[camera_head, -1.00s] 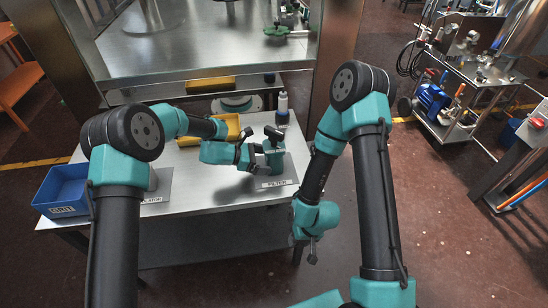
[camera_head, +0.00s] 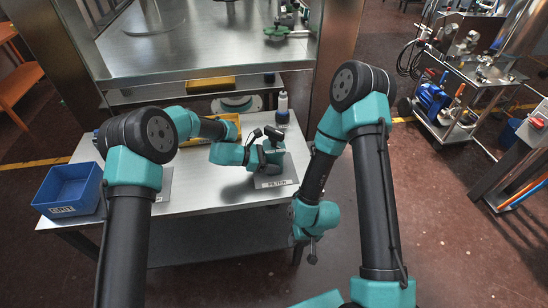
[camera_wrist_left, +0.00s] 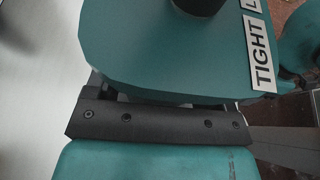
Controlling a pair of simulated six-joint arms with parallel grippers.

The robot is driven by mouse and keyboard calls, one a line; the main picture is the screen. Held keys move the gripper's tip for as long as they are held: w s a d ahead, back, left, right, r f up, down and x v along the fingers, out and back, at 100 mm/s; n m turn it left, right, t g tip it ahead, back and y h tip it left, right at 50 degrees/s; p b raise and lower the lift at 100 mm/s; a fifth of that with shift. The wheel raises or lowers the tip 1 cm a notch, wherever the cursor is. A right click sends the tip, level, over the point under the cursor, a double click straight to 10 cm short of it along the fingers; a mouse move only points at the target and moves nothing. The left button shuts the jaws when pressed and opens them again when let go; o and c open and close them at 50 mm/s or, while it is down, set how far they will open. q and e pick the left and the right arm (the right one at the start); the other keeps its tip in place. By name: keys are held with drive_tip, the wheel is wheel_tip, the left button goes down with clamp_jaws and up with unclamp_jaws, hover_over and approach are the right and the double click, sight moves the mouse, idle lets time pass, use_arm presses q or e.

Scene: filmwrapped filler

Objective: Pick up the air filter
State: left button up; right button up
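A teal body with a black handle-like top (camera_head: 273,133) stands on the grey plate (camera_head: 280,182) marked FILTER, on the steel bench. I cannot tell whether it is the air filter itself or its housing. In the left wrist view a large teal surface (camera_wrist_left: 170,50) with a TIGHT label fills the top, a dark round part above it. My left gripper (camera_head: 260,157) is right up against the teal body; its fingertips are hard to make out and I cannot tell its grip. My right gripper (camera_head: 313,252) hangs off the bench's right front corner, holding nothing visible.
A blue bin (camera_head: 68,190) stands at the bench's left end. A yellow tray (camera_head: 228,127) and a white bottle with a dark base (camera_head: 283,105) are at the back. A steel cabinet rises behind. A tool cart (camera_head: 455,105) stands at the right, with open floor between.

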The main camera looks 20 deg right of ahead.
sight(271, 153)
use_arm(q)
drive_tip(key=c, duration=0.7)
drive_tip(key=shift+r, duration=0.1)
drive_tip(key=shift+r, duration=0.4)
wheel_tip(271, 153, up, 3)
drive_tip(key=shift+f, duration=0.1)
drive_tip(key=s+a, duration=0.2)
drive_tip(key=s, duration=0.5)
drive_tip(key=s+a+r, duration=0.1)
drive_tip(key=s+a, duration=0.2)
drive_tip(key=s, duration=0.5)
drive_tip(key=shift+r, duration=0.15)
drive_tip(key=shift+a, duration=0.1)
